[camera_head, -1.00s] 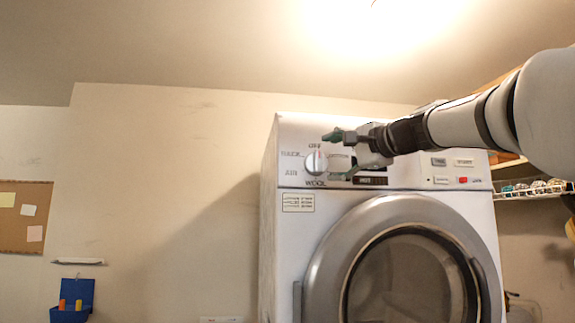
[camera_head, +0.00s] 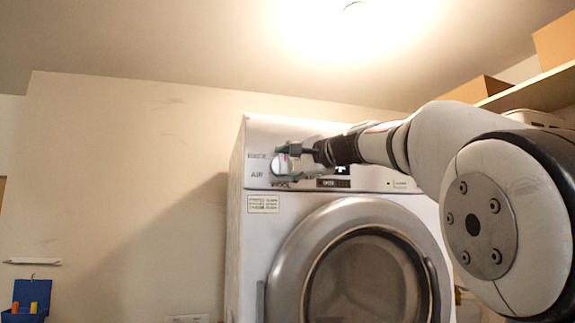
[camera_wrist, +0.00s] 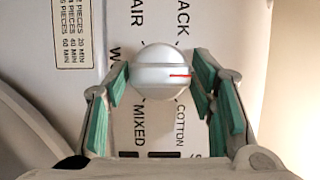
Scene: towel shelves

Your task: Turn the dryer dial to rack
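The dryer dial (camera_wrist: 162,72) is a round silver knob with a red mark pointing to the right in the wrist view, between the partly hidden RACK word (camera_wrist: 184,20) above and the COTTON word below. AIR, MIXED and a partly hidden W word lie on its left side. My gripper (camera_wrist: 160,80) is open, with one green-padded finger on each side of the dial. The right finger is very close to the knob; I cannot tell if it touches. In the head view my gripper (camera_head: 287,163) partly covers the dial.
The white dryer (camera_head: 235,220) has a round door (camera_head: 285,260) below the panel. A label (camera_head: 263,204) is left of the door. A shelf (camera_head: 545,92) with boxes is at upper right.

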